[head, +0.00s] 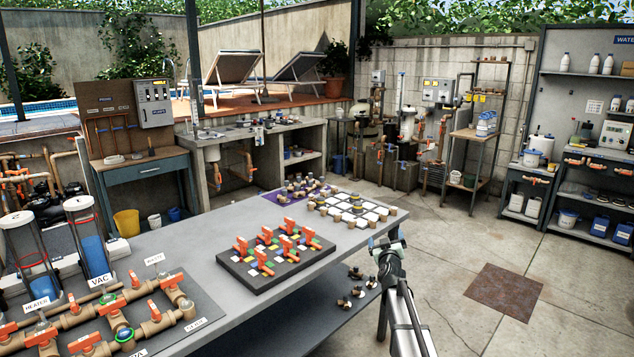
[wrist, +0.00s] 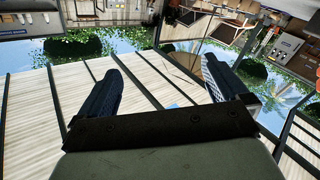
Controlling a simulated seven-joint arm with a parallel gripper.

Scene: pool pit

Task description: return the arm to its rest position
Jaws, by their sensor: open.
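My gripper (head: 385,242) shows in the head view beyond the right edge of the grey table (head: 190,250), at the end of my raised arm. In the wrist view my gripper (wrist: 161,66) is open, with its two dark fingers wide apart and nothing between them. The wrist view looks at a slatted pale roof or ceiling (wrist: 150,120), greenery and sky, and the scene appears upside down. Nothing touches the fingers in either view.
On the table are a black board (head: 275,262) with orange-handled valves, white-topped blocks (head: 358,208) and a pipe panel (head: 105,320). Small fittings (head: 350,297) lie on the shelf below. The concrete floor (head: 480,250) right of the table is mostly clear, with a rusty plate (head: 503,292).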

